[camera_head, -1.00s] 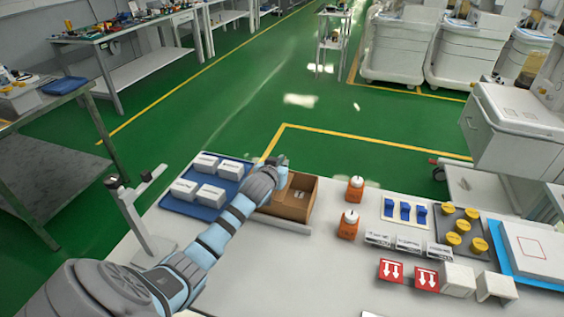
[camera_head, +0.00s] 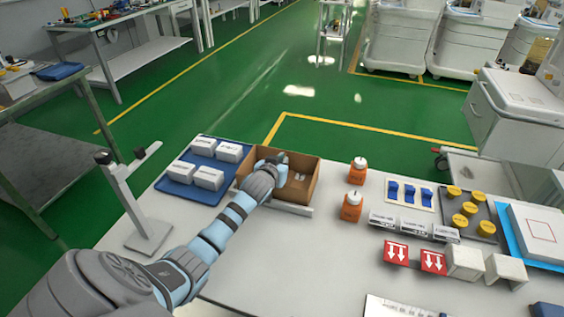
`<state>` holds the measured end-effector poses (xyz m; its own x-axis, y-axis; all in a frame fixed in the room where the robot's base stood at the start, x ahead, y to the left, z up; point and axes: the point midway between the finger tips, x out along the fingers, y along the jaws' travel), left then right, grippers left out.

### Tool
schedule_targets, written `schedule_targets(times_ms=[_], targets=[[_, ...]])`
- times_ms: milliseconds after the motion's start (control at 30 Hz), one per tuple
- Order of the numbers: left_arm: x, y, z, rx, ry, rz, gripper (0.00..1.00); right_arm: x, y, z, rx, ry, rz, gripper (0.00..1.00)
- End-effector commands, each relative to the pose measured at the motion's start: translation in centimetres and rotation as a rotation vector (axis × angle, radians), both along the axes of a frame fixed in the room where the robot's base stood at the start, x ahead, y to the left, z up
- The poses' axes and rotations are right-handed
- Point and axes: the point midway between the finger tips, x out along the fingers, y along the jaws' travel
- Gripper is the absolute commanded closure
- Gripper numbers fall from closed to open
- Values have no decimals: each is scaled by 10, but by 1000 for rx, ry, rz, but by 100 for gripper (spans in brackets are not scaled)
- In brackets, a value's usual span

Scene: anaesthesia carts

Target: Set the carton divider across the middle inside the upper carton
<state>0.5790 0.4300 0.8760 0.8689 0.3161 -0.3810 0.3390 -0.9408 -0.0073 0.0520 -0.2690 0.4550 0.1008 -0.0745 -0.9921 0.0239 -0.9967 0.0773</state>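An open brown carton (camera_head: 307,185) stands at the back edge of the white table, left of centre. My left gripper (camera_head: 282,172) reaches from the front left over the left and middle part of the carton, with its tip at or inside the opening. My own wrist hides the fingers, so I cannot tell whether they are open or shut, or whether they hold anything. I cannot make out the divider. A small pale patch shows inside the carton, right of the gripper. My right gripper is not in view.
A blue tray (camera_head: 205,193) with several white boxes lies just left of the carton. Orange bottles (camera_head: 352,207) stand to its right. A grey post stand (camera_head: 148,236) is at the table's left edge. The table front (camera_head: 285,270) is mostly clear.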

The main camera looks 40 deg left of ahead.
Motion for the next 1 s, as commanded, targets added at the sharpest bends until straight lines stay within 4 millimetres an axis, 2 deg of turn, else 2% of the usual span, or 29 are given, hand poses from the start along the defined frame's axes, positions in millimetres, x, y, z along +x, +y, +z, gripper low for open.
schedule_targets(times_ms=[533, 700, 1000], targets=[[0, 0, -9, -1, 2, 0, 100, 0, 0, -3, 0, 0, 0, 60], [-1, 0, -10, 0, 4, 1, 73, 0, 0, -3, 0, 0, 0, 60], [-2, 0, -11, -1, 8, 1, 72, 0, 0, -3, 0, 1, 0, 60]])
